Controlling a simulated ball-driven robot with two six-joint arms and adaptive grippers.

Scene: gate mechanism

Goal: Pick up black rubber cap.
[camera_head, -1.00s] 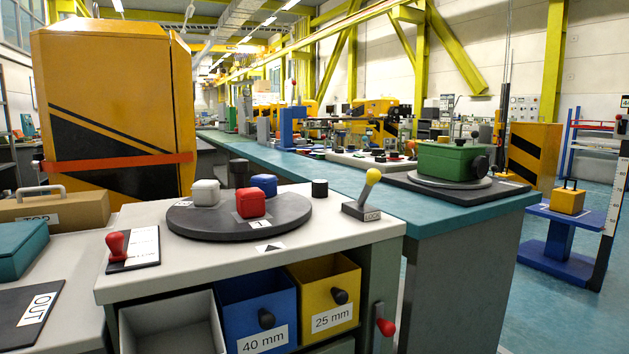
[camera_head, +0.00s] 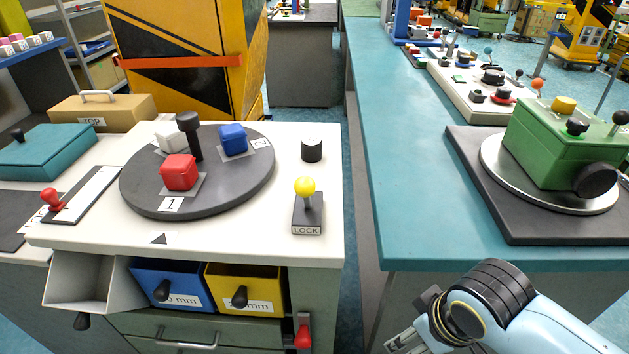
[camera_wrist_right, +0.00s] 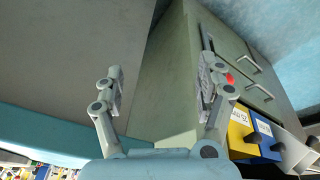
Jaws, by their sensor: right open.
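A small black cylinder (camera_head: 311,149), which looks like the black rubber cap, stands upright on the white worktop, right of the dark turntable and behind the yellow-knobbed LOCK lever. Nothing touches it. My right gripper (camera_head: 408,343) is at the bottom of the head view, low in front of the teal bench, right of and well away from the cap. In the right wrist view the right gripper (camera_wrist_right: 161,70) has its two fingers wide apart with nothing between them. The cap is not visible in that view. My left gripper is not in view.
The turntable (camera_head: 140,190) carries red, blue and white blocks and a black post. The LOCK lever (camera_head: 305,189) stands near the front edge. Blue (camera_head: 190,285) and yellow (camera_head: 265,285) bins and a red lever (camera_head: 303,337) are below. A gap separates worktop and teal bench (camera_head: 430,220).

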